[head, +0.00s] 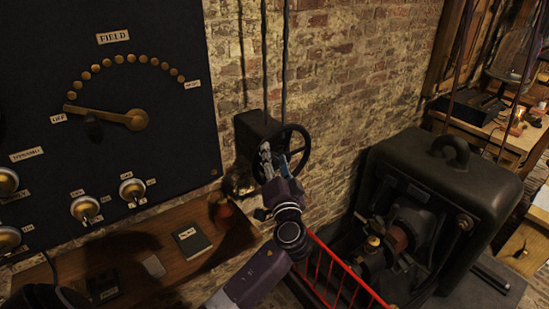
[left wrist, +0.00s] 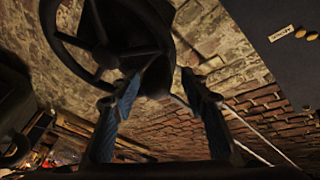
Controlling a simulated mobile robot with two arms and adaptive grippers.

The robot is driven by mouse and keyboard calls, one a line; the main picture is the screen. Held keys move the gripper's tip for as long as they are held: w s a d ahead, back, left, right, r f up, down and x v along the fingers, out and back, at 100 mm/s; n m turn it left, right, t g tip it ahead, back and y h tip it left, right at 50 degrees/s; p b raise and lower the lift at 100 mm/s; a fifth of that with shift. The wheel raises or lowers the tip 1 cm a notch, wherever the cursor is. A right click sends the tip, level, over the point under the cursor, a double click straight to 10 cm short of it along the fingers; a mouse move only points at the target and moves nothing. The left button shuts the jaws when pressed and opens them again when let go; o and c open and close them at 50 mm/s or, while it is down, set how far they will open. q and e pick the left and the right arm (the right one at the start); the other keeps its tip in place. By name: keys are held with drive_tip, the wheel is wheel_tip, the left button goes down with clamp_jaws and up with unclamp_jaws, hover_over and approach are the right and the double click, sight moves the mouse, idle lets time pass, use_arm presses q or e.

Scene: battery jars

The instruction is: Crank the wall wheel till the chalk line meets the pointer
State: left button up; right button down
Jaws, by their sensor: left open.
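The dark wall wheel (head: 303,143) is mounted on a black box (head: 254,128) on the brick wall, right of the switchboard. My left gripper (head: 270,158) is at the wheel's left side, overlapping it in the head view. In the left wrist view, the wheel (left wrist: 82,42) fills the upper left, with its rim and spokes showing. My left gripper (left wrist: 165,88) is open there, its blue-padded fingers on either side of a dark part near the rim. I cannot tell whether they touch it. I cannot make out the chalk line or the pointer. My right gripper is not in view.
A black switchboard (head: 150,172) with knobs and a brass lever (head: 108,116) stands at left above a wooden shelf (head: 150,265). A red railing (head: 345,275) and a large dark machine (head: 440,190) are at right. A cluttered workbench (head: 520,140) is behind.

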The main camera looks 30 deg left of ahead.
use_arm(q)
drive_tip(key=shift+s+d+f, duration=0.1)
drive_tip(key=shift+s, duration=0.05)
drive_tip(key=v, duration=1.1)
drive_tip(key=shift+s+d, duration=0.25)
drive_tip(key=shift+s, duration=0.05)
